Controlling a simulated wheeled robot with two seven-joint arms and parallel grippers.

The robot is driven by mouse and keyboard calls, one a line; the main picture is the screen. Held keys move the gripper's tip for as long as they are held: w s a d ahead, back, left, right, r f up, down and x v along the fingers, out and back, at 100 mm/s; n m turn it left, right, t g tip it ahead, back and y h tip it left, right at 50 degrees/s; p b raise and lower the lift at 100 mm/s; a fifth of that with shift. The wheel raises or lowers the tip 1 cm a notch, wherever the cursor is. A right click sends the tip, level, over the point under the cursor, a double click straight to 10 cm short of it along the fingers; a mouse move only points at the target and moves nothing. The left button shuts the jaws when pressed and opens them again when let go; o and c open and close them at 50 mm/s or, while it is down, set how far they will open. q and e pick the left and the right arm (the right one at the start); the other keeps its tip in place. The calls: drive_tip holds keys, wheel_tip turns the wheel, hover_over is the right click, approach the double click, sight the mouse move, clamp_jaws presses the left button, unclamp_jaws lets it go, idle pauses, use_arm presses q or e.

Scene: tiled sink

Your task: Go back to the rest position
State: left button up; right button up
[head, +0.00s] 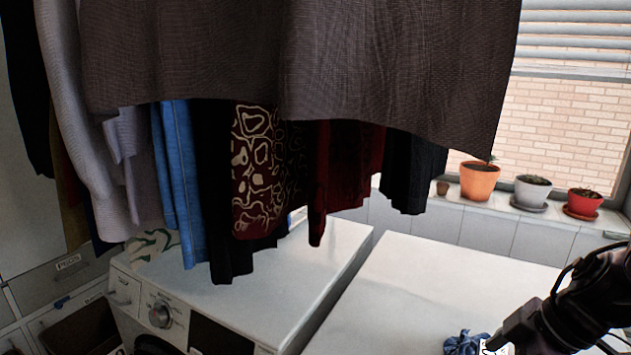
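My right arm comes in at the lower right, and its black gripper (508,335) points down-left over the white top at the right. A small white patch with dark marks shows at the gripper's end. The fingers are cut off by the bottom edge, so I cannot tell if they are open or shut. A crumpled blue cloth (464,343) lies just left of the gripper; I cannot tell if they touch. My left gripper is not in view.
Hanging clothes (300,60) fill the upper left and middle. A white washing machine (290,270) stands below them, beside another white top (420,290) that is mostly clear. Potted plants (480,182) stand on the window ledge. A patterned cloth (152,245) lies on the washer's left.

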drive_tip(key=w+a+f+n+t+y, duration=0.2)
drive_tip(key=a+t+y, duration=0.1)
drive_tip(key=a, duration=1.1)
drive_tip(key=w+a+f+n+t+y, duration=0.2)
drive_tip(key=w+a+t, duration=0.1)
drive_tip(key=a, duration=1)
drive_tip(key=s+d+f+m+h, duration=0.2)
drive_tip(key=d+f+m+h, duration=0.45)
drive_tip(key=d+m, duration=0.35)
drive_tip(key=s+d+f+m+g+h, duration=0.2)
drive_tip(key=s+d+f+m+g, duration=0.25)
drive_tip(key=s+d+f, duration=0.6)
wheel_tip(320, 180, down, 29)
drive_tip(key=s+a+g, duration=0.2)
drive_tip(key=s, duration=0.1)
drive_tip(key=s+d+f, duration=0.1)
drive_tip(key=s+f, duration=0.8)
drive_tip(key=f, duration=0.1)
drive_tip(key=s+d+f+n+g, duration=0.1)
drive_tip(key=s+d+f, duration=0.1)
drive_tip(key=s+f, duration=0.8)
drive_tip(key=shift+s+d+b, duration=0.25)
drive_tip(key=shift+d+b, duration=0.05)
drive_tip(key=shift+b, duration=0.15)
